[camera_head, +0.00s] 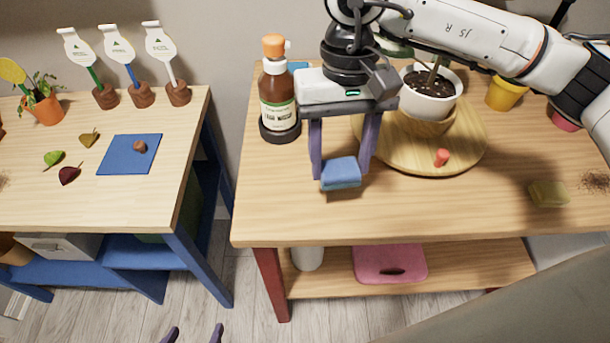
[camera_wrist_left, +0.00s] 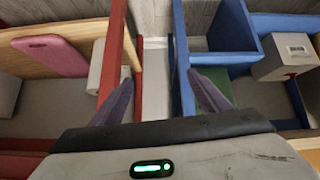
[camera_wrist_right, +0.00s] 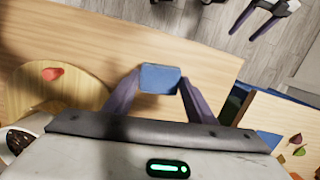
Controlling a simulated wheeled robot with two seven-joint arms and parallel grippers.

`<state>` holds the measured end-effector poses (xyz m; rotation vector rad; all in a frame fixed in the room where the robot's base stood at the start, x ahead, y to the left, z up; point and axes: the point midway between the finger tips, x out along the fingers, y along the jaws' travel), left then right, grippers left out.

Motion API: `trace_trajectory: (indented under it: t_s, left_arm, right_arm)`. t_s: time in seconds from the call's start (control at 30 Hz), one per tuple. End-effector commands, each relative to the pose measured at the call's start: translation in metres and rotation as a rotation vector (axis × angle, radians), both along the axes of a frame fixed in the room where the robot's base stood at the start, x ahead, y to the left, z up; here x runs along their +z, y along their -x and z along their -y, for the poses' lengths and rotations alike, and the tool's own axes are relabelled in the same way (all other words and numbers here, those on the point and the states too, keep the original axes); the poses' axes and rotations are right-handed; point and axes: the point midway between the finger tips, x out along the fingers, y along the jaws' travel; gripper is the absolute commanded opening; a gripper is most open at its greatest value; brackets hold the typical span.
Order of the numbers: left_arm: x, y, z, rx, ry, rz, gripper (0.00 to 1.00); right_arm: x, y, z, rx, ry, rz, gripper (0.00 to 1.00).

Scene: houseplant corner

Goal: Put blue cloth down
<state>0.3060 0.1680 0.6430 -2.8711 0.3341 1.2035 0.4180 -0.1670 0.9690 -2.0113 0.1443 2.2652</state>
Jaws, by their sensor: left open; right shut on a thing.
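The blue cloth (camera_head: 341,174) is a small folded block at the front of the right-hand table. My right gripper (camera_head: 341,168) is shut on it from above, with a finger on each side. In the right wrist view the cloth (camera_wrist_right: 160,78) sits between the fingertips, over the bare wood; I cannot tell whether it touches the tabletop. My left gripper (camera_wrist_left: 168,88) is open and empty, low in front of the shelves. Only its fingertips (camera_head: 194,335) show at the bottom edge of the head view.
A brown bottle (camera_head: 277,100) stands left of my right gripper. A round wooden board (camera_head: 470,145) with a potted plant and a red peg (camera_head: 441,157) lies to the right. A yellow sponge (camera_head: 548,194) is further right. The front middle of the table is clear.

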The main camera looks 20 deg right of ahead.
Motion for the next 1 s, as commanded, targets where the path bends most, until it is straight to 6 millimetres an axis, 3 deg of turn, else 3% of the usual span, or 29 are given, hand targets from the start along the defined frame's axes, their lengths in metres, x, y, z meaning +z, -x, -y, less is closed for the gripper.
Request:
trace_trajectory:
  t_s: [0.03, 0.1, 0.2, 0.5, 1.0]
  left_arm:
    - [0.009, -0.003, 0.000, 0.001, 0.000, 0.007, 0.69]
    - [0.012, -0.004, 0.000, 0.001, 0.000, 0.009, 0.69]
    - [0.011, 0.003, 0.000, 0.001, 0.001, -0.003, 0.69]
    - [0.011, 0.015, 0.000, 0.000, -0.001, -0.030, 0.69]
    - [0.024, 0.003, 0.000, -0.001, 0.000, -0.007, 0.69]
  right_arm:
    - [0.016, -0.008, -0.014, -0.031, -0.002, 0.000, 0.26]
    - [0.027, -0.015, -0.028, -0.079, -0.003, -0.003, 0.26]
    - [0.033, -0.020, -0.039, -0.123, 0.000, -0.010, 0.26]
    - [-0.015, -0.021, -0.041, -0.139, 0.002, -0.014, 0.26]
    - [-0.062, -0.021, -0.041, -0.137, 0.001, -0.010, 0.26]
